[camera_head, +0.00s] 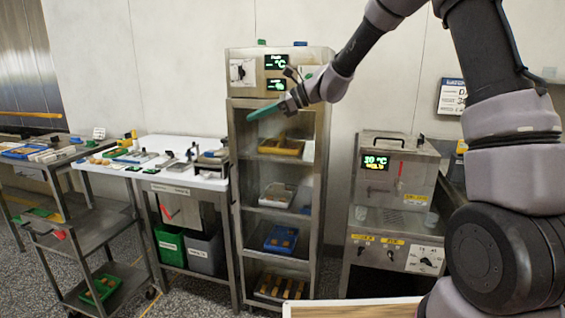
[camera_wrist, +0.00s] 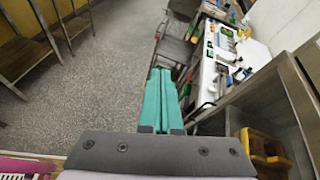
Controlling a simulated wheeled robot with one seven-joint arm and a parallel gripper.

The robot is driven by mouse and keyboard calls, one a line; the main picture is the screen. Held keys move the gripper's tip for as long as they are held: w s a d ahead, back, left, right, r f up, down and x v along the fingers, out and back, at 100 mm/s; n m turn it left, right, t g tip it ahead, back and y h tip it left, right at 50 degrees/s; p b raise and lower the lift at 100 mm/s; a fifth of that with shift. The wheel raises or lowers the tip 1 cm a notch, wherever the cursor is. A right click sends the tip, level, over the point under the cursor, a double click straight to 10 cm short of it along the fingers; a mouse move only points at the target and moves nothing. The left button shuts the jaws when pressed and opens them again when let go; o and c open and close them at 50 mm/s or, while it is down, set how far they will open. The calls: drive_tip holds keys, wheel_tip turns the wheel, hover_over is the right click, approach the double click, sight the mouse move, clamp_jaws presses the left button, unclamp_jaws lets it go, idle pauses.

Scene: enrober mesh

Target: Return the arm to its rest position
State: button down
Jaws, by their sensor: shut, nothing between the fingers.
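My arm reaches in from the upper right in the head view. My gripper (camera_head: 264,111), with green fingers, is in front of the upper part of a tall metal cabinet (camera_head: 232,190). The fingers point left and slightly down. In the wrist view my gripper (camera_wrist: 160,100) shows its two green fingers side by side and touching, with nothing between them. It is shut and empty.
Open shelves in the cabinet hold trays, including a yellow tray (camera_head: 281,148) and a blue tray (camera_head: 281,240). A white-topped table (camera_head: 190,180) stands left of it, a cart (camera_head: 85,225) further left. A metal machine (camera_head: 396,185) stands right. Grey floor (camera_wrist: 110,80) is open.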

drive_tip(key=s+d+r+n+t+h, duration=0.3)
drive_tip(key=s+d+n+h, duration=0.2)
drive_tip(key=s+d, duration=0.8)
drive_tip(key=s+d+r+n+t+h, duration=0.2)
drive_tip(key=s+d+r+n+h, duration=0.2)
drive_tip(key=s+d, duration=1)
drive_tip(key=d+n+h, duration=0.2)
drive_tip(key=d+n, duration=0.1)
drive_tip(key=d, duration=0.2)
drive_tip(key=shift+s+r+n+t, duration=0.15)
drive_tip(key=shift+s+n+t, duration=0.15)
drive_tip(key=shift+n+t, duration=0.1)
drive_tip(key=shift+d, duration=0.1)
